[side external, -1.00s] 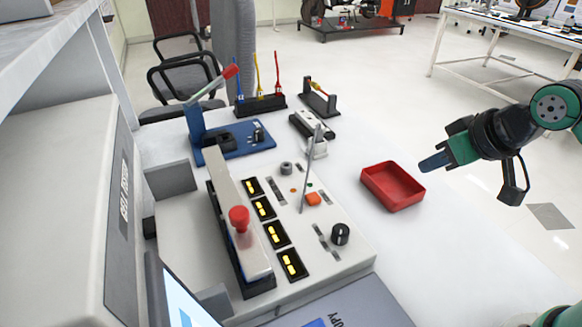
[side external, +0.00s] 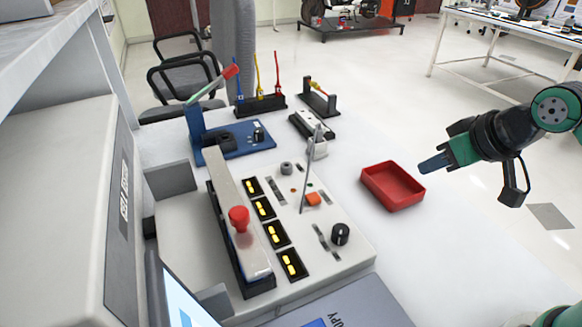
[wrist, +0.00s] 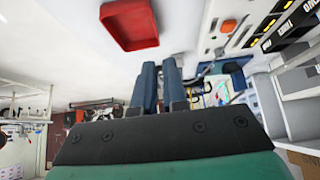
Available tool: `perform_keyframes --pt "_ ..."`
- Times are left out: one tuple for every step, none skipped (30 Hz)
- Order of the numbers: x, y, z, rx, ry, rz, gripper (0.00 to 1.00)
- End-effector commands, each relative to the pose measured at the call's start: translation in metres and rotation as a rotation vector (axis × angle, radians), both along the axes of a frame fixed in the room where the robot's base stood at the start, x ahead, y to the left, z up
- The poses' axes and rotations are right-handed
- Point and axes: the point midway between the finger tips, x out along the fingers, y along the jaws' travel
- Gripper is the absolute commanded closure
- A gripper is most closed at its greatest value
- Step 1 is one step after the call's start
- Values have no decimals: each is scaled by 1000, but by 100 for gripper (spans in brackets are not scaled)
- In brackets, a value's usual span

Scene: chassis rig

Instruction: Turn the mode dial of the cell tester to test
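The cell tester (side external: 345,262) is a pale panel with a black round dial (side external: 340,234) near its right front corner and a smaller grey knob (side external: 286,168) at its far edge. Which one is the mode dial, and its setting, I cannot read. An orange button (side external: 313,199) and a thin upright lever (side external: 307,175) stand between them. My gripper (side external: 432,163) hangs in the air right of the red tray, well away from the panel and touching nothing. In the wrist view its two blue fingers (wrist: 159,68) show a narrow gap with nothing between them. The orange button also shows there (wrist: 228,26).
The red tray (side external: 372,189) lies between my gripper and the tester. A long bar with a red knob (side external: 239,218) lies along lit yellow cell windows. A blue lever stand (side external: 262,152) and a tool rack (side external: 262,104) stand behind.

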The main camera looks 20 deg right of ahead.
Motion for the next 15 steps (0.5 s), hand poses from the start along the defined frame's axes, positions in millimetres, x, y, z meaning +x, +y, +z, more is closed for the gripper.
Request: perform_keyframes --pt "0 1 0 -3 5 8 74" --pt "1 2 0 -7 11 18 66" --pt "3 5 0 -15 25 41 55" --pt "4 8 0 -24 41 64 46" --pt "5 12 0 -35 59 95 37" --pt "8 18 0 -54 91 146 32" --pt "10 24 -1 -71 119 192 32" --pt "13 30 -2 -89 149 241 32" --pt "16 39 -4 -115 192 314 32" --pt "18 46 -6 -135 225 371 32" --pt "20 54 -8 -155 259 430 32" --pt "23 63 -12 -182 301 507 32" --pt "24 71 -15 -200 332 563 32" --pt "25 77 -18 -217 361 616 32" --pt "26 86 -22 -238 399 685 32"
